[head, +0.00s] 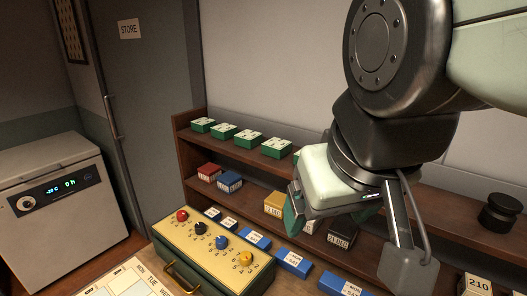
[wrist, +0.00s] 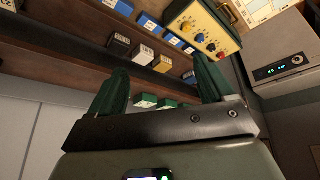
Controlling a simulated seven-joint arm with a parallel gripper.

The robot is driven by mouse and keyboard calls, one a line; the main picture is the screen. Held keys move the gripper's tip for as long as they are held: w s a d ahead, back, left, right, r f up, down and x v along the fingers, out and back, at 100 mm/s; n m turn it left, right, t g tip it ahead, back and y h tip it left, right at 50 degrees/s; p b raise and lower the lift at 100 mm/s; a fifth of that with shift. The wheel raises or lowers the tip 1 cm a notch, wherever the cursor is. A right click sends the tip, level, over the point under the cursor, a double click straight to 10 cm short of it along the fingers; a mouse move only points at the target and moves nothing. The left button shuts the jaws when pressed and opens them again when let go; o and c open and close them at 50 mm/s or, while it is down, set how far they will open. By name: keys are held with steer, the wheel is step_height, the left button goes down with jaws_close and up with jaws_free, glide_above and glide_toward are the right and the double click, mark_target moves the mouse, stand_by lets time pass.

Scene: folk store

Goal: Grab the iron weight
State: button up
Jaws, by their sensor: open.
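The iron weight (head: 499,212) looks like the dark, short cylinder with a narrower top, standing upright at the right end of the shelving in the head view. It does not show in the wrist view. My gripper (wrist: 158,76) is open and empty, its two green fingers spread apart in the wrist view. In the head view my gripper (head: 305,215) hangs over the middle of the shelving, well left of the weight. It hides part of the boxes behind it.
The wooden shelf (head: 240,155) holds several green boxes, with red, blue, yellow and dark boxes lower down. A yellow-topped panel with knobs (head: 200,258) stands in front. A box marked 210 (head: 478,287) is below the weight. A freezer (head: 60,200) stands at left.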

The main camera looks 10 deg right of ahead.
steer(key=d+f+n+g+h, duration=0.2)
steer(key=d+f+n+g, duration=0.15)
steer(key=d, duration=0.25)
steer(key=n+g+h, duration=0.5)
steer(key=n+h, duration=0.6)
glide_toward(491, 208)
steer(key=shift+s+d+f, duration=0.15)
steer(key=shift+s+d, duration=0.3)
steer(key=shift+d, duration=0.3)
steer(key=x, duration=0.4)
steer(key=shift+s+d+f, duration=0.1)
steer(key=shift+d, duration=0.25)
steer(key=shift+w+f+x, duration=0.15)
steer(key=shift+x, duration=1.35)
steer(key=shift+w+f+x, duration=0.1)
steer(key=shift+w+x, duration=0.05)
steer(key=shift+x, duration=1.35)
jaws_close()
